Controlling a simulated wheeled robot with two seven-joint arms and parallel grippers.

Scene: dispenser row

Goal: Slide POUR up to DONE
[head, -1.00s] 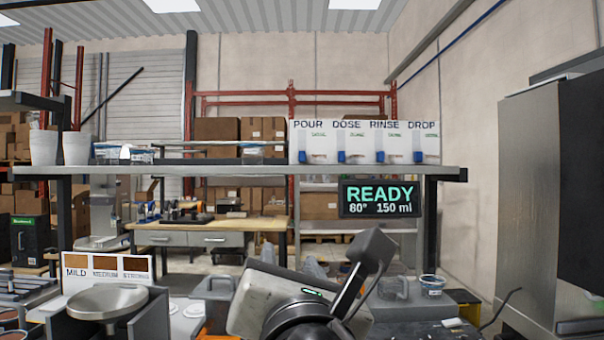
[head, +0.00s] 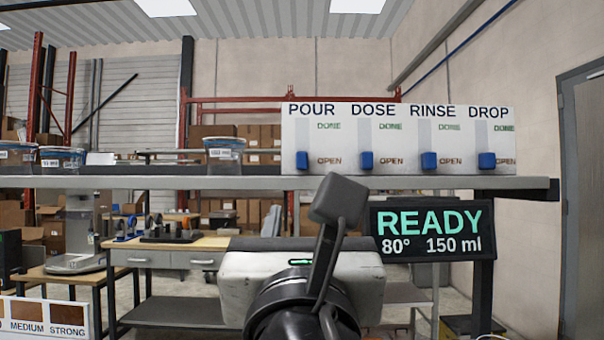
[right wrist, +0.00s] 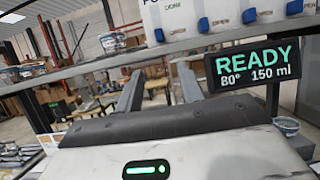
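The white dispenser panel (head: 400,125) stands on the shelf, with columns marked POUR, DOSE, RINSE and DROP. The blue POUR slider (head: 302,160) is low in the leftmost column, level with the OPEN mark and below DONE. It also shows in the right wrist view (right wrist: 159,35). My right gripper (head: 300,270) is below and in front of the panel, touching no slider. In the head view its housing hides its fingers. In the right wrist view its two fingers (right wrist: 158,78) stand apart with nothing between them. My left gripper is out of view.
The other blue sliders are also low. The shelf (head: 230,182) runs across above my right gripper. A READY display (head: 430,230) hangs under it to the right. A clear tub (head: 223,155) stands left of the panel, with free shelf between.

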